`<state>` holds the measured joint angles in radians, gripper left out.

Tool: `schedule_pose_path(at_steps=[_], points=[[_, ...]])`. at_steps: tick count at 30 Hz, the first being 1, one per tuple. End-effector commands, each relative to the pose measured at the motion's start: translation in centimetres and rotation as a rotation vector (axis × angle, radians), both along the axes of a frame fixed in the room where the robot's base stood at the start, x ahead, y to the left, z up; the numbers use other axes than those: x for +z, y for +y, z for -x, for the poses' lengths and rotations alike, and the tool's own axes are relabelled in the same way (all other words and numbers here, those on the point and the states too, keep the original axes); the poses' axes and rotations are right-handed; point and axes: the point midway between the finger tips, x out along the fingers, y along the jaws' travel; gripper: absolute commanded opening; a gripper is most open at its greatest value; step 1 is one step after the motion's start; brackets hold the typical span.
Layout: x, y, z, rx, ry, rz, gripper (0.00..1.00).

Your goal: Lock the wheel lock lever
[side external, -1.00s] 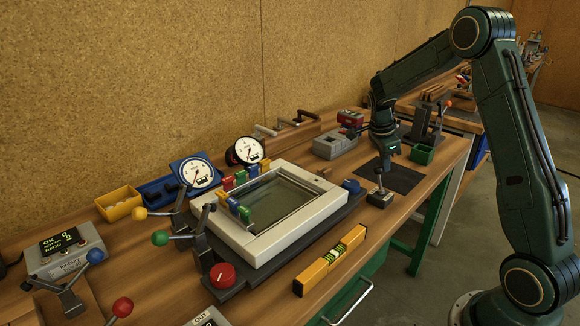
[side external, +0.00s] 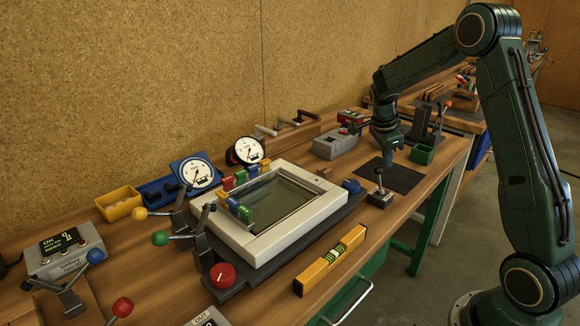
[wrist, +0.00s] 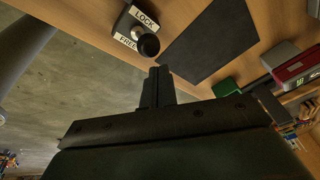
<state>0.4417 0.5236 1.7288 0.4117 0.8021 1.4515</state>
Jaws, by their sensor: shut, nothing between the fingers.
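The wheel lock lever (side external: 379,180) stands on a small grey base near the front right of the bench in the side view. In the wrist view its black knob (wrist: 149,45) shows beside the white LOCK (wrist: 145,17) and FREE (wrist: 128,42) labels, close to the FREE label. I cannot tell exactly which position the lever is in. My gripper (side external: 388,164) is just behind the lever and above the dark mat. Its fingers (wrist: 158,72) are shut and empty, pointing toward the knob with a small gap in the wrist view.
The dark mat (side external: 402,180) lies flat behind the lever. A green bin (side external: 422,154) and a grey box (side external: 335,145) stand near my gripper. The framed glass panel (side external: 310,222) and a yellow level (side external: 330,260) are to the left. The bench edge is close in front.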

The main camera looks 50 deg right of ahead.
Motion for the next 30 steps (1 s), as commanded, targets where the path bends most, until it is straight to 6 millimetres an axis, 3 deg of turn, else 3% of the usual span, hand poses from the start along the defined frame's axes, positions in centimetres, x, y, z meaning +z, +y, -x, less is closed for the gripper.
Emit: schedule_pose_path(at_steps=[11, 24, 30], points=[[-0.1, -3.2, 2.3, -0.004, 0.000, 0.001, 0.00], [6.7, -1.0, 0.9, 0.002, -0.003, 0.002, 0.00], [8.7, -0.5, 0.6, 0.002, -0.001, 0.002, 0.00]])
